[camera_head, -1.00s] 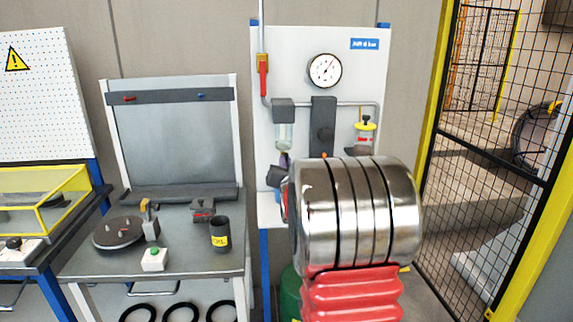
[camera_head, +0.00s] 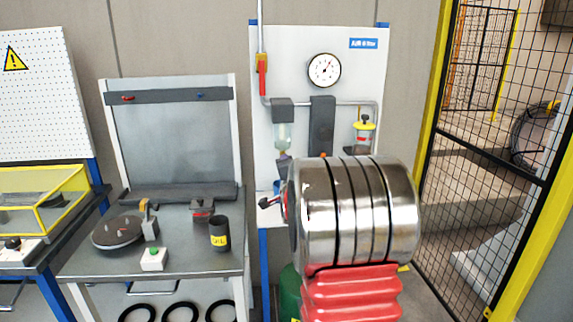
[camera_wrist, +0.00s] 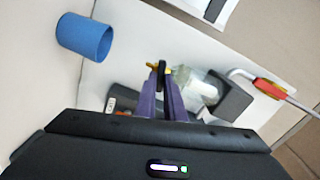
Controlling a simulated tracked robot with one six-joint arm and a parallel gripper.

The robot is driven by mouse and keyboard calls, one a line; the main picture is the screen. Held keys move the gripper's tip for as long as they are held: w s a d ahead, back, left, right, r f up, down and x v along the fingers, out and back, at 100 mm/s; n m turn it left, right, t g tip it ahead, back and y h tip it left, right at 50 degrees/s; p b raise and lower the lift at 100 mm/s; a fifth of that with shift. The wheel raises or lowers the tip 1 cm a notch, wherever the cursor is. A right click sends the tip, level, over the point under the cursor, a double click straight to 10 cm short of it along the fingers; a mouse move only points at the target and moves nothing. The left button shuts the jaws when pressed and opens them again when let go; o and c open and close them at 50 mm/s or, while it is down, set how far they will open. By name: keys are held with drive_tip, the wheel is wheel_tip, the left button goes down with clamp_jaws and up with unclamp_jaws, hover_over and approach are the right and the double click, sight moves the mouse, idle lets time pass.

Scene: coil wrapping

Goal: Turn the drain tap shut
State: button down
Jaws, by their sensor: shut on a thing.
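The drain tap (camera_wrist: 153,67) shows in the wrist view as a small yellow and black piece at my fingertips. My gripper (camera_wrist: 160,78) has purple fingers that are shut on it. The clear bowl (camera_wrist: 188,92) of the filter lies just right of the fingers, joined to a dark grey body (camera_wrist: 232,100). In the head view the filter bowl (camera_head: 283,137) hangs on the white board (camera_head: 290,60).
A pressure gauge (camera_head: 325,70) is above the filter. A red-handled valve (camera_head: 263,75) is on the pipe at upper left. A yellow-topped unit (camera_head: 364,130) hangs to the right. A workbench (camera_head: 190,255) stands left, and a mesh fence (camera_head: 490,130) stands right.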

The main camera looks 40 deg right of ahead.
drive_tip(key=shift+s+d+f+m, duration=0.1)
drive_tip(key=shift+f+m, duration=0.1)
drive_tip(key=shift+m, duration=0.65)
drive_tip(key=shift+s+d+f+m, duration=0.1)
drive_tip(key=shift+f+m, duration=0.05)
drive_tip(key=shift+m, duration=0.7)
drive_tip(key=c, duration=2.1)
unclamp_jaws()
drive_tip(key=shift+o, duration=1.3)
drive_tip(key=shift+w+a+r, duration=0.1)
drive_tip(key=shift+r, duration=0.05)
drive_tip(key=shift+a, duration=0.1)
drive_tip(key=v, duration=1.3)
drive_tip(key=shift+s+a, duration=0.2)
drive_tip(key=shift+s, duration=0.1)
